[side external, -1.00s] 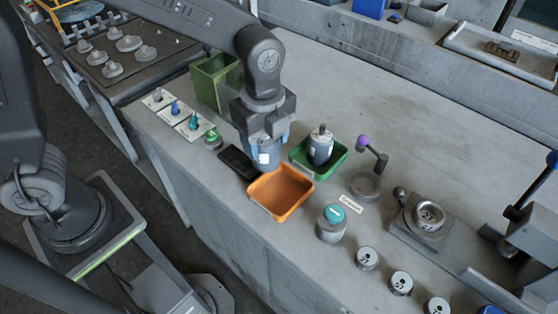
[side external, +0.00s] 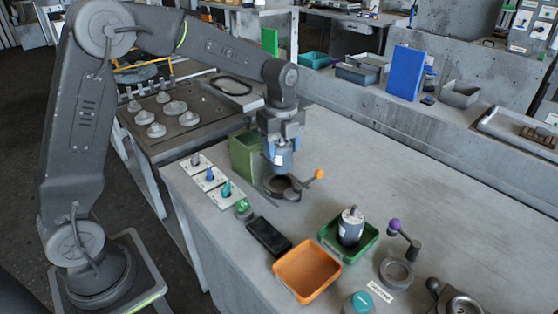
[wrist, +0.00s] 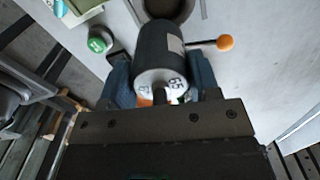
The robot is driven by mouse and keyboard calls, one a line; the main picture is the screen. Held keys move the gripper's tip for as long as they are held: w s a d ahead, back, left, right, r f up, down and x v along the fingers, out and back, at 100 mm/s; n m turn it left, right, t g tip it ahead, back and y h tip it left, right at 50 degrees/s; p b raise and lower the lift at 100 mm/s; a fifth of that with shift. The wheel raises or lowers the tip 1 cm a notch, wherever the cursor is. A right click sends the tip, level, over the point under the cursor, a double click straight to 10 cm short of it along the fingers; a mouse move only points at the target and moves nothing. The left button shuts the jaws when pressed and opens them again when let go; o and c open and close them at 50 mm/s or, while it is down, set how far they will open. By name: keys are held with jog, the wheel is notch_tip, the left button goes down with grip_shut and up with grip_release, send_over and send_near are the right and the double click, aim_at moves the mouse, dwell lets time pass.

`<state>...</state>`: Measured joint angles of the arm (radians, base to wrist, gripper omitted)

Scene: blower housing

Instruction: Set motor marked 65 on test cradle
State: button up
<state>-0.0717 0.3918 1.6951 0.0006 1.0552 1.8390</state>
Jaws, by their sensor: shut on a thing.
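A dark cylindrical motor (side external: 283,159) with a pale label is held upright in my gripper (side external: 281,146). In the wrist view the motor (wrist: 160,52) sits between the blue fingers of my gripper (wrist: 160,85); its pale end face carries small number tags that I cannot read surely. Below it is a round dark cradle (side external: 275,189) with an orange-knobbed lever (side external: 319,174). The cradle (wrist: 183,10) shows partly behind the motor in the wrist view. The motor appears just above the cradle; touching or apart is unclear. A second motor (side external: 350,228) stands in a green tray (side external: 364,245).
A tall green bin (side external: 243,155) stands close left of the cradle. A black flat box (side external: 268,237), green button (side external: 243,207) and orange tray (side external: 307,270) lie nearer. Another round fixture (side external: 396,273) has a purple-knobbed lever (side external: 395,225). The bench beyond the cradle is clear.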

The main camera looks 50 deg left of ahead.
aim_at(280, 159)
jog(key=shift+w+a+f, duration=0.35)
jog(key=shift+w+a, duration=0.25)
jog(key=shift+a, duration=0.25)
jog(key=shift+f, duration=2.4)
jog(key=shift+f, duration=1.1)
jog(key=o, duration=1.6)
jog(key=shift+r, duration=3.75)
